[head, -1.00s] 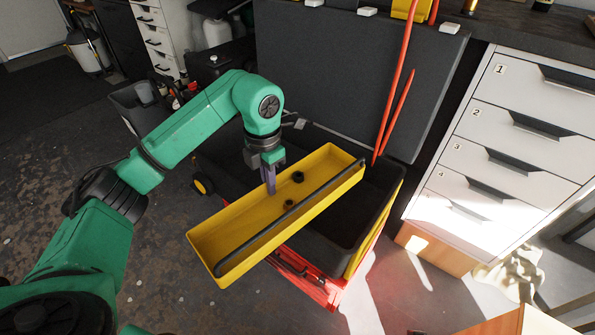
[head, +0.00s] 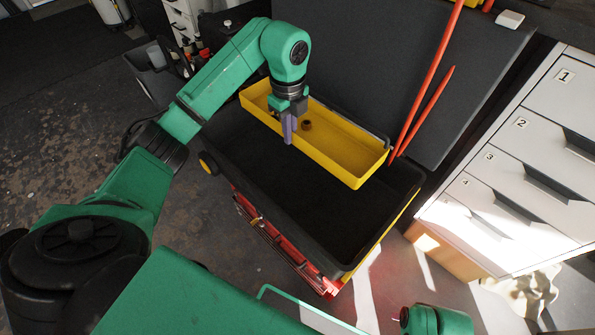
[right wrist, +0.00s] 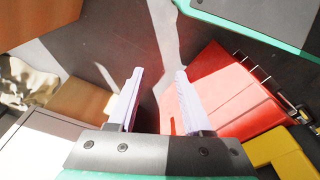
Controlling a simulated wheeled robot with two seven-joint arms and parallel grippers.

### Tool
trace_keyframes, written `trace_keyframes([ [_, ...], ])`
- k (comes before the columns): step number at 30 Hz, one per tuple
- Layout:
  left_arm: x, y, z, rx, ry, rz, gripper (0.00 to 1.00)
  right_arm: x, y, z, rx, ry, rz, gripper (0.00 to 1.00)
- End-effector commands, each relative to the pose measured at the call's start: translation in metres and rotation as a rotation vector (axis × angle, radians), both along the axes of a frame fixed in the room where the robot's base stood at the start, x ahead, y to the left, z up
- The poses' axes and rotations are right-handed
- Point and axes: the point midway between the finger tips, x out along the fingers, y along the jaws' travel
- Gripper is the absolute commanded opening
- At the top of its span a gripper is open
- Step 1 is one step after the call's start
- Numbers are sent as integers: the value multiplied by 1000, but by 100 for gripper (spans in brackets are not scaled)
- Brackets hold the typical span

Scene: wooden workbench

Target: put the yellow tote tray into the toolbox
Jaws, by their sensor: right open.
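The yellow tote tray (head: 335,146) lies over the back part of the open toolbox, its long side along the back wall. The toolbox (head: 300,195) has a black interior and red front, with its dark lid raised behind. I cannot tell whether the tray rests on anything. My left gripper (head: 289,138) is shut on the tray's near long wall, left of the middle. A small dark round thing (head: 307,125) shows inside the tray. My right gripper (right wrist: 158,72) is open and empty in the right wrist view, beside the red toolbox side (right wrist: 225,95).
A white drawer cabinet (head: 520,160) with numbered drawers stands to the right. Red-orange bars (head: 425,85) slant up at the toolbox's right back. A dark bin (head: 150,75) stands at the left back. The toolbox's front interior is bare.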

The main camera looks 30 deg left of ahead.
Motion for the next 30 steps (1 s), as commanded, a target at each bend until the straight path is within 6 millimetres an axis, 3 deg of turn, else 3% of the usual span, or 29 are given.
trace_keyframes([
  [1,-1,0,-22,-1,6,0,0,2,2,3,5,-6,2,50],
  [6,-1,0,-79,-2,5,-2,0,5,6,33,17,-14,11,50],
  [12,0,0,-129,-2,2,-2,0,3,9,65,28,-19,20,50],
  [20,0,0,-170,-1,-1,-4,0,-3,10,92,37,-25,30,50],
  [30,0,0,-174,0,-1,-4,0,-4,10,96,39,-30,32,50],
])
